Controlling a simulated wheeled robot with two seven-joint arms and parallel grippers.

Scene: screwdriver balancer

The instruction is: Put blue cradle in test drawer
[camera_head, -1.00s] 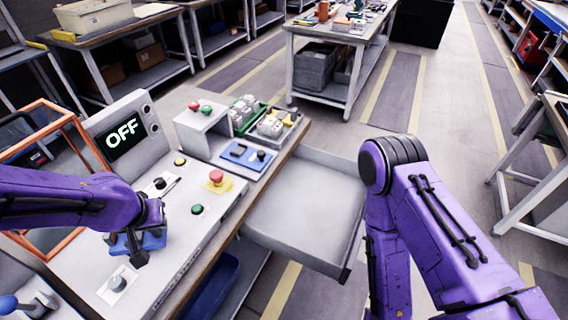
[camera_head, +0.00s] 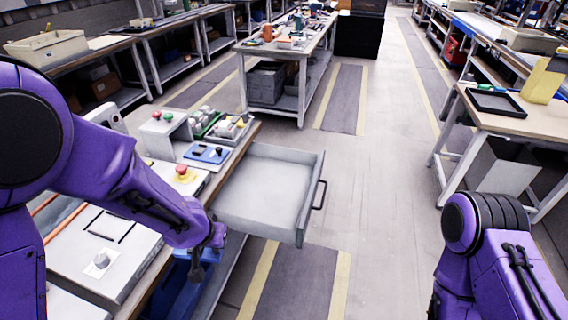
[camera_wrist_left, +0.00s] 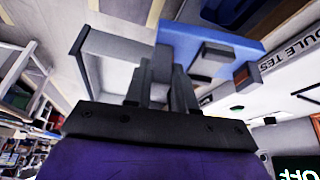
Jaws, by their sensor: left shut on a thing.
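My left gripper (camera_head: 207,262) is shut on the blue cradle (camera_wrist_left: 190,45), which shows just beyond its fingers (camera_wrist_left: 162,85) in the left wrist view, with dark blocks on it. In the head view the cradle is mostly hidden by my left gripper and arm. The gripper is above the bench's front edge, just left of and nearer than the test drawer (camera_head: 262,190). The drawer is pulled out, and its grey tray looks empty. My right arm shows at the lower right; its gripper is out of the picture.
On the bench are a red button (camera_head: 182,171), a blue panel with dark knobs (camera_head: 207,153) and a tray with light parts (camera_head: 230,127). The drawer's dark handle (camera_head: 319,193) sticks out at the right. Floor is clear beyond it.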

